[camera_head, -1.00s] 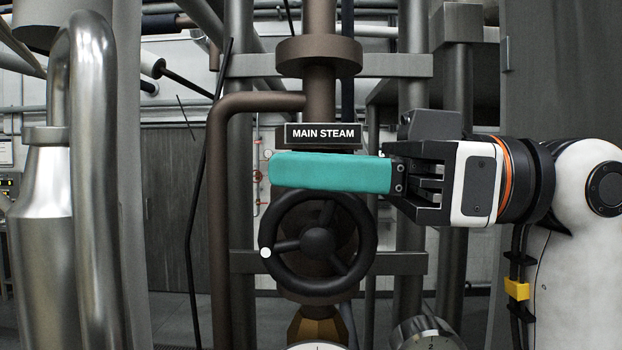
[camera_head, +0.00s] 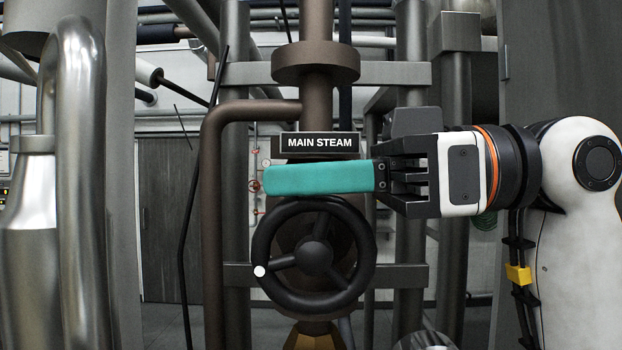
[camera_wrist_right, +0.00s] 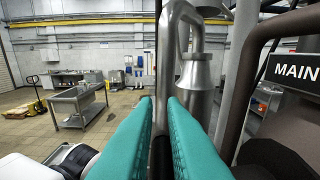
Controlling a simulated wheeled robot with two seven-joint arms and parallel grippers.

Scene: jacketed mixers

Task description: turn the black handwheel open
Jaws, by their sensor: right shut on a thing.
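The black handwheel (camera_head: 313,258) faces me below the "MAIN STEAM" sign (camera_head: 319,143). It has several spokes, a round hub and a white spot (camera_head: 260,271) on the left of its rim. My right gripper (camera_head: 268,180), with long teal fingers, comes in from the right and lies level across the top of the rim. In the right wrist view the two teal fingers (camera_wrist_right: 160,102) run close together, with a dark strip of the rim between them. The gripper is shut on the handwheel; the front finger hides the exact contact. My left gripper is out of view.
A brown pipe (camera_head: 215,230) runs down left of the wheel, and a vertical brown pipe (camera_head: 317,95) rises above it. Shiny steel piping (camera_head: 80,170) stands at the far left. A grey crossbar (camera_head: 405,276) and posts lie behind the wheel.

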